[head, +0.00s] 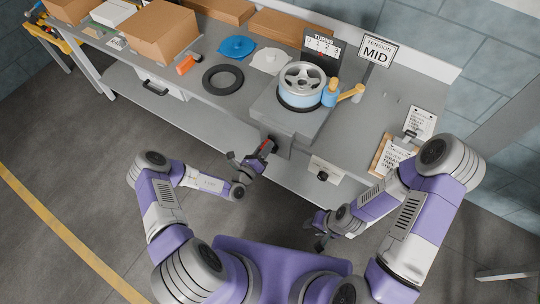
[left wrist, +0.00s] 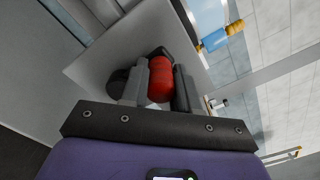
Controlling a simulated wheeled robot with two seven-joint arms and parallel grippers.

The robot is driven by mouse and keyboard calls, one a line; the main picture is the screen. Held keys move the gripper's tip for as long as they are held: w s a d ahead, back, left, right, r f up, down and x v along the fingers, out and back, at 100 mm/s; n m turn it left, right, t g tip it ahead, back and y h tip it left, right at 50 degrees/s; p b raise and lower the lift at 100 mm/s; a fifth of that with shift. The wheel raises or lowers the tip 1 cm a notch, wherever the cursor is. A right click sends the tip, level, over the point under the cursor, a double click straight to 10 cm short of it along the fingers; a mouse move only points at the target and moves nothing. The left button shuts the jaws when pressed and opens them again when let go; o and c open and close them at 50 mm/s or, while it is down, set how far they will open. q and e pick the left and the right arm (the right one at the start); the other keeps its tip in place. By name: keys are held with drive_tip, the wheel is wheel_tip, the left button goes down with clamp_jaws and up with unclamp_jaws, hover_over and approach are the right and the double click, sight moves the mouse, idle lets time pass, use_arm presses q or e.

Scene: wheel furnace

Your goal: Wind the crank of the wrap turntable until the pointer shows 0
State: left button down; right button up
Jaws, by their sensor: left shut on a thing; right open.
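The wrap turntable is a grey box (head: 275,118) on the bench, with a silver wheel (head: 303,75) banded in light blue lying on top. Its crank has a red handle (head: 265,148) at the box's front, seen large in the left wrist view (left wrist: 160,80). My left gripper (head: 261,153) is shut on this red handle, one finger on each side. A dark scale board (head: 322,46) marked TURNS stands behind the wheel. Its small red pointer (head: 321,53) is near the middle of the numbers; the exact reading is too small to tell. My right gripper (head: 320,228) is open and empty, low before the bench.
Clipboards (head: 392,155) are at the right.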

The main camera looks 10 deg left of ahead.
use_arm(q)
drive_tip(key=d, duration=0.1)
drive_tip(key=s+d+f, duration=0.1)
drive_tip(key=d+p, duration=0.1)
drive_tip(key=shift+s+d+f, duration=0.2)
drive_tip(key=shift+d+f, duration=0.05)
